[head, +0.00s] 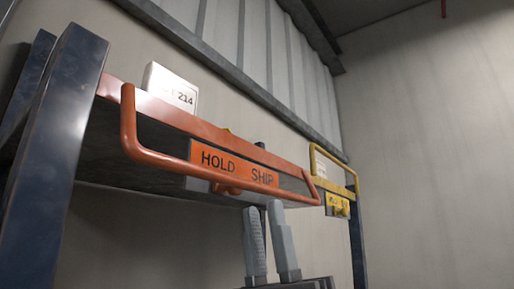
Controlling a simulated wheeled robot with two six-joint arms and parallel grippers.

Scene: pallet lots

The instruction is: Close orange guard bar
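The orange guard bar (180,162) is a U-shaped tube along the front of the orange shelf beam (220,132). It hangs out in front of the beam, its long rail below the beam's level. An orange plate (233,164) reading "HOLD SHIP" sits behind the rail, with a small orange piece under it near the rail's middle. My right gripper (264,210) is at the lower middle, fingers pointing up. Its two grey fingers are apart with nothing seen between them. The fingertips show just below the rail; I cannot tell the depth gap. My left gripper is not in view.
A white box (170,88) marked "214" stands on the shelf. A dark blue rack post (55,150) rises at the left. A yellow bar (333,172) with a yellow plate (337,205) is at the right. Bare wall and open space lie further right.

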